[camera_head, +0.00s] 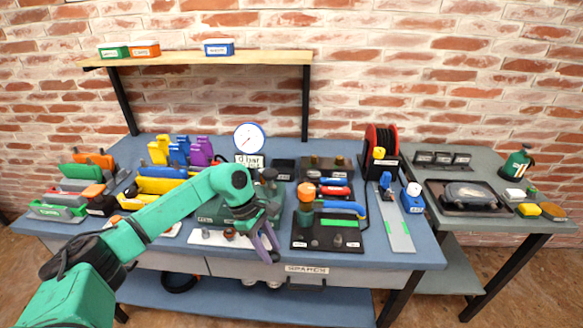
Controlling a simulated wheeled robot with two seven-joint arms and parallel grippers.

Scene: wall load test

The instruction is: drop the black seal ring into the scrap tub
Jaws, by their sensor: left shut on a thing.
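My left gripper (265,246) hangs at the bench's front edge, with its purple-grey fingers pointing down. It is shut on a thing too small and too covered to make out. I cannot pick out the black seal ring for certain. A black round thing (180,283) shows under the bench at the left, below my arm. It looks like a ring or the rim of a tub, and I cannot tell which. No tub with a readable scrap label shows. My right gripper is not in view.
The blue-topped bench (375,255) is crowded with tools and fixtures. A black plate (325,236) with a green label lies right of my gripper. A pressure gauge (249,138) and a red hose reel (381,141) stand at the back. A side table (480,218) stands at the right.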

